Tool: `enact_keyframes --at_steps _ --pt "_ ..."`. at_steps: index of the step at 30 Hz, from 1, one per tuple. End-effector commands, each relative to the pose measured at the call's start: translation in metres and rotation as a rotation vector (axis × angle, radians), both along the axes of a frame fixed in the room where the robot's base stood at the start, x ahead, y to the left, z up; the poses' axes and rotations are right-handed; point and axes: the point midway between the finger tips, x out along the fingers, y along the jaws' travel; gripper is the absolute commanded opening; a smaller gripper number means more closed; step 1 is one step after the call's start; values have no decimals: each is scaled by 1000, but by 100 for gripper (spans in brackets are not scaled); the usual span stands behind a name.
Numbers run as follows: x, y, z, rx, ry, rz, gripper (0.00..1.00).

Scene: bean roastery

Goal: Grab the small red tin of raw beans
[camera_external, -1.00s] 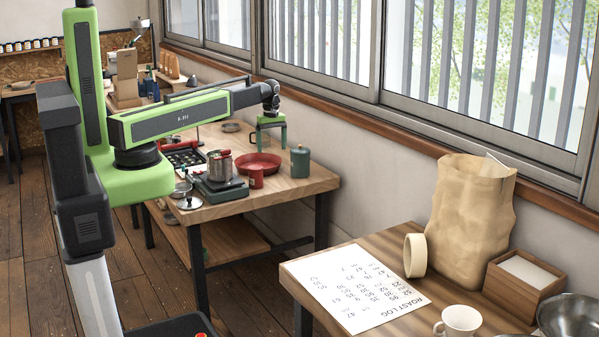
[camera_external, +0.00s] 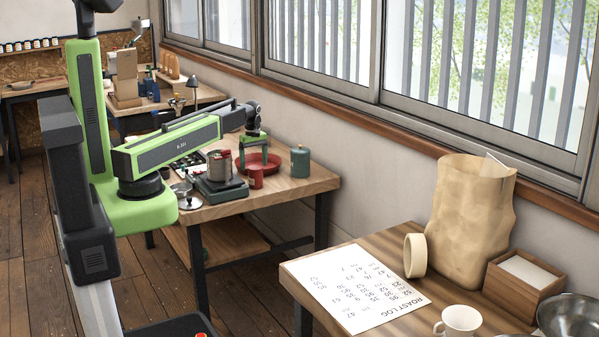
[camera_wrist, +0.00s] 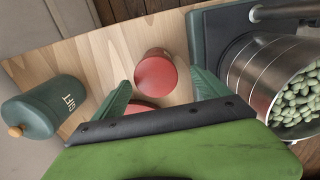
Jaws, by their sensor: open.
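The small red tin (camera_external: 256,179) stands on the wooden table in front of a wide red dish (camera_external: 272,161). In the wrist view the red tin (camera_wrist: 156,74) shows upright-looking and closed, ahead of my fingertips and roughly between them. My gripper (camera_external: 253,160) is low over the red dish, behind the tin in the external view. In the wrist view my gripper (camera_wrist: 163,82) has its green fingers spread and nothing held. Part of the red dish (camera_wrist: 140,107) shows below the tin; my gripper body hides the rest.
A green canister marked GIFT (camera_wrist: 43,108) stands to the left in the wrist view, right in the external view (camera_external: 300,162). A metal pot of green beans (camera_wrist: 265,75) stands to the right, on a dark scale (camera_external: 221,189). Bare tabletop (camera_wrist: 100,60) lies between canister and tin.

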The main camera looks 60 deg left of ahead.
Motion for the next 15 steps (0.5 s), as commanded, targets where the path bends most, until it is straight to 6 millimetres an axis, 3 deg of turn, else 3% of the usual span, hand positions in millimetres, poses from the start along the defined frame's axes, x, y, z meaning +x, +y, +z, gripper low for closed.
enact_keyframes --at_steps 1,10,15 --pt "0 0 -20 0 0 0 85" --pt "1 0 -27 0 0 0 85" --pt "6 -2 -54 0 0 -1 85"
